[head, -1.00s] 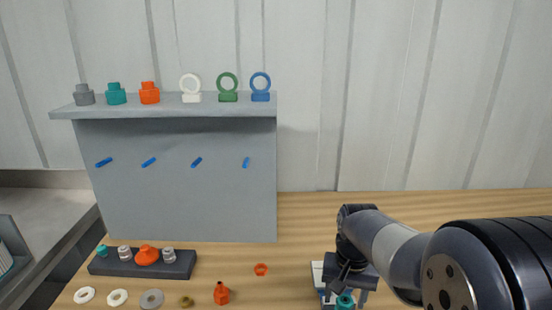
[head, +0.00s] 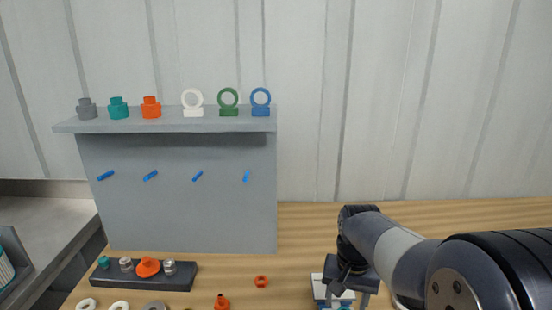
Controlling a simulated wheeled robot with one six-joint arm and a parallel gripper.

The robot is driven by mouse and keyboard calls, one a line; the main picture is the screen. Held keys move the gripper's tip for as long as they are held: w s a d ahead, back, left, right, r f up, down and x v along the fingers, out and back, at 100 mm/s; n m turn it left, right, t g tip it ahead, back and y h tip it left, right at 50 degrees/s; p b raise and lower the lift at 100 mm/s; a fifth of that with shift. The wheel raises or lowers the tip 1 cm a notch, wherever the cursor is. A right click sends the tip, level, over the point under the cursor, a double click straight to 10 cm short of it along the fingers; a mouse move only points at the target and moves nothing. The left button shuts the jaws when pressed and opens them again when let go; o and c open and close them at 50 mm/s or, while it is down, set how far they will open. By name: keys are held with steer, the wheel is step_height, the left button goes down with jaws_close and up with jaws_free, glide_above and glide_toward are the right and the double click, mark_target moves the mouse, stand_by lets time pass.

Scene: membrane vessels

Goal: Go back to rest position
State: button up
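My gripper (head: 344,296) points down over the right part of the wooden table, at the bottom edge of the head view. A white and blue piece (head: 320,290) lies beside and under it. The fingertips are cut off by the picture's lower edge, so I cannot see whether they are open or shut or whether they touch anything. My arm reaches in from the right, bent above the table.
A grey panel (head: 190,215) with blue pegs and a shelf (head: 160,122) of coloured parts stands at the back left. A dark tray (head: 185,280) holds several fittings. Orange pieces (head: 261,281) and rings (head: 120,306) lie in front. The table's back right is clear.

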steer(key=m, duration=0.4)
steer(key=shift+p, duration=0.4)
steer(key=shift+m+p, duration=0.35)
steer(key=shift+m, duration=1.65)
